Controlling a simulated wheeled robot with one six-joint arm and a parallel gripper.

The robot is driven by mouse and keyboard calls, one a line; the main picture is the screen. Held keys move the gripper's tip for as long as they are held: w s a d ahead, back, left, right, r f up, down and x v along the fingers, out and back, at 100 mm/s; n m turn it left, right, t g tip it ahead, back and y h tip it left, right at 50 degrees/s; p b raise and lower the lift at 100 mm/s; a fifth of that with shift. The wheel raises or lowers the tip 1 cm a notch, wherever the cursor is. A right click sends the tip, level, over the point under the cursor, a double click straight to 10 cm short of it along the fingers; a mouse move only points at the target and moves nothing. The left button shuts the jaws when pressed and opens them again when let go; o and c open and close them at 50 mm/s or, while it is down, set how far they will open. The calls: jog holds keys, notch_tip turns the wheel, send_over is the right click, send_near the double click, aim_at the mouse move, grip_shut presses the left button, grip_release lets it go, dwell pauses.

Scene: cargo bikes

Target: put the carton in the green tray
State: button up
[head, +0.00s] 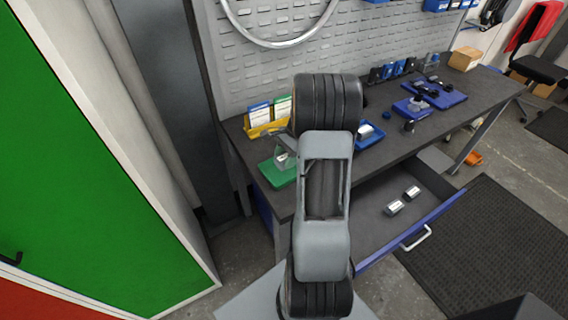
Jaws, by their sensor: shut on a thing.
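The green tray (272,176) lies at the near left end of the dark workbench, its right part hidden behind my arm. My gripper (286,157) shows only in part, just left of my arm and over the tray. It is shut on a small pale grey thing, which seems to be the carton (281,160). My arm hides most of both. I cannot tell whether the carton touches the tray.
A yellow holder (266,128) with cards stands behind the tray. Blue trays (368,135) and small parts lie farther right on the bench. A brown box (465,59) stands at the far end. A drawer (375,208) is open, with two metal pieces inside. A green cabinet (85,150) stands left.

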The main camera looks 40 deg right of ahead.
jog(key=shift+w+a+f, duration=0.1)
jog(key=shift+w+f, duration=0.2)
jog(key=shift+f, duration=0.1)
jog(key=shift+f+p, duration=0.4)
jog(key=shift+f, duration=1.05)
jog(key=shift+f, duration=0.15)
jog(key=o, duration=0.9)
jog(key=shift+o, duration=0.2)
